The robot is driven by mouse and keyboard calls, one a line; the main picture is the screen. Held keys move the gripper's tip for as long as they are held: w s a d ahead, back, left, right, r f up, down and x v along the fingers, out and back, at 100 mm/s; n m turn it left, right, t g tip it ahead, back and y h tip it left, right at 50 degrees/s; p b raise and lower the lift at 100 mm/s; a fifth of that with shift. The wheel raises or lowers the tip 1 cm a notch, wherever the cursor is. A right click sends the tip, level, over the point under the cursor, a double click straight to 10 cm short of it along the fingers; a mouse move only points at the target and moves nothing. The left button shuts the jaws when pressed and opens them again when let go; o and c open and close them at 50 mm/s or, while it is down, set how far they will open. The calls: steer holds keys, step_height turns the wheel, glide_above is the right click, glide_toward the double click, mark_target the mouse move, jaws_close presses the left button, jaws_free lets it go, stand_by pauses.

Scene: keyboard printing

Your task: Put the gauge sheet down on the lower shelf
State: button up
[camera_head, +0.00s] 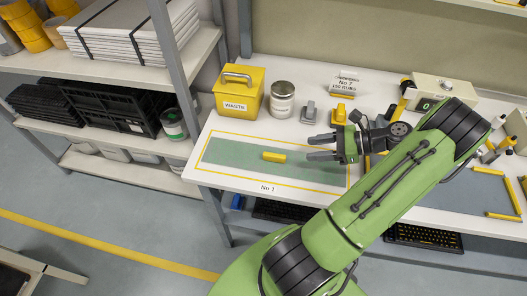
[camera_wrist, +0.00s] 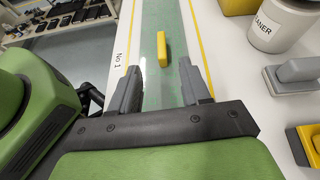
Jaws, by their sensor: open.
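A translucent green sheet (camera_head: 225,152), which looks like the gauge sheet, lies flat on the white table inside a yellow outline marked No 1. A small yellow block (camera_head: 274,156) sits on it; whether the two are joined I cannot tell. Both also show in the wrist view, the sheet (camera_wrist: 150,45) and the block (camera_wrist: 162,48). My gripper (camera_head: 312,147) is open and empty, above the sheet to the right of the block. In the wrist view the block is ahead of my fingers (camera_wrist: 160,85). The lower shelf (camera_head: 400,258) under the table is partly hidden by my arm.
Black keyboards (camera_head: 425,237) and a blue item (camera_head: 237,202) sit under the tabletop. A yellow WASTE box (camera_head: 238,92), a cleaner can (camera_head: 282,99) and grey and yellow stamp-like pieces stand behind the sheet. A grey rack post (camera_head: 175,75) rises at the left.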

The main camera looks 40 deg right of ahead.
steer(key=shift+s+f+m+t, duration=0.2)
steer(key=shift+m+t, duration=0.1)
steer(key=shift+m, duration=0.1)
steer(key=b, duration=0.3)
glide_toward(269, 154)
steer(key=x, duration=0.4)
steer(key=shift+w+f, duration=0.15)
steer(key=shift+f, duration=0.05)
steer(key=b+x, duration=0.2)
steer(key=x, duration=0.4)
steer(key=shift+a, duration=0.1)
steer(key=shift+r, duration=0.1)
steer(key=shift+c, duration=0.3)
jaws_close()
